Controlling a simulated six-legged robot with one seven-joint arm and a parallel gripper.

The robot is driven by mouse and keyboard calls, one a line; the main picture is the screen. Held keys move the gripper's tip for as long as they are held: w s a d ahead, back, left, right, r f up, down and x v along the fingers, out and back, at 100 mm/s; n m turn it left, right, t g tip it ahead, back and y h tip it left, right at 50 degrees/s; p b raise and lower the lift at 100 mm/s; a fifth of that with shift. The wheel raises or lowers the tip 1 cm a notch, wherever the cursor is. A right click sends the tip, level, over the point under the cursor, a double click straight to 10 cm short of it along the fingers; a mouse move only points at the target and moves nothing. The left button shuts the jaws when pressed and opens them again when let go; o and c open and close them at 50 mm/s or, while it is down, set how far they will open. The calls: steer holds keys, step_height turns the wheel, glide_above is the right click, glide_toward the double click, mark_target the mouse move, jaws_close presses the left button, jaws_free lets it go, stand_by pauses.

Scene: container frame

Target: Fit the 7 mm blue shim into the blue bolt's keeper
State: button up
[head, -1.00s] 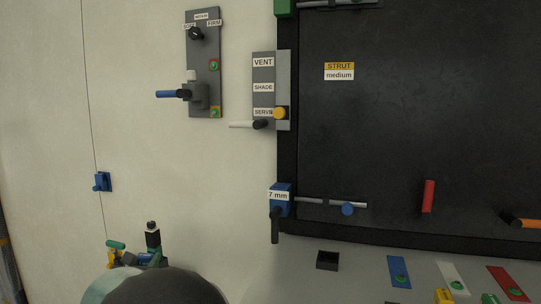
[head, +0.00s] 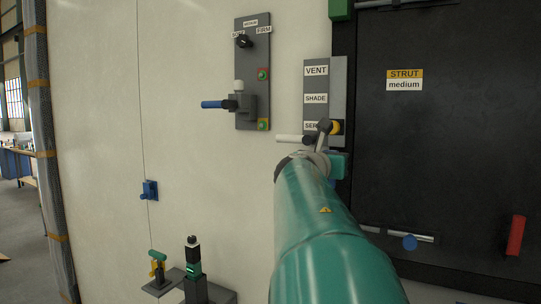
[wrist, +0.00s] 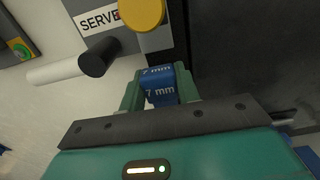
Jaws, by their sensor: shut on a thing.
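My gripper (wrist: 160,92) is shut on a blue piece marked 7 mm (wrist: 160,92), the blue shim, in the wrist view. A second 7 mm marking shows at its upper edge; I cannot tell whether it belongs to the shim or to the keeper behind. In the head view my teal arm ends just below the SERVE panel, and the blue keeper is hidden behind it. The blue bolt's knob (head: 410,243) shows on its metal rod at the dark panel's lower left. I cannot tell whether the shim touches the keeper.
Close beyond the gripper are a yellow knob (wrist: 142,12) and a white lever with a black end (wrist: 65,68). A grey switch panel (head: 252,72) with a blue lever (head: 220,104) is on the wall to the left. A red handle (head: 516,235) is at right.

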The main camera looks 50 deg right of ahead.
steer(key=shift+s+d, duration=0.25)
steer(key=shift+d, duration=0.3)
steer(key=shift+w, duration=0.3)
steer(key=shift+s+a+r, duration=0.1)
steer(key=shift+s+a, duration=0.05)
steer(key=shift+a, duration=0.2)
steer(key=shift+s+d, duration=0.1)
steer(key=shift+s, duration=0.1)
steer(key=shift+w+d, duration=0.15)
steer(key=shift+w, duration=0.05)
steer(key=shift+w+a, duration=0.15)
steer(key=shift+a, duration=0.1)
steer(key=shift+s+f, duration=0.25)
steer(key=shift+f, duration=0.4)
steer(key=shift+w+f, duration=0.15)
steer(key=shift+f, duration=1.85)
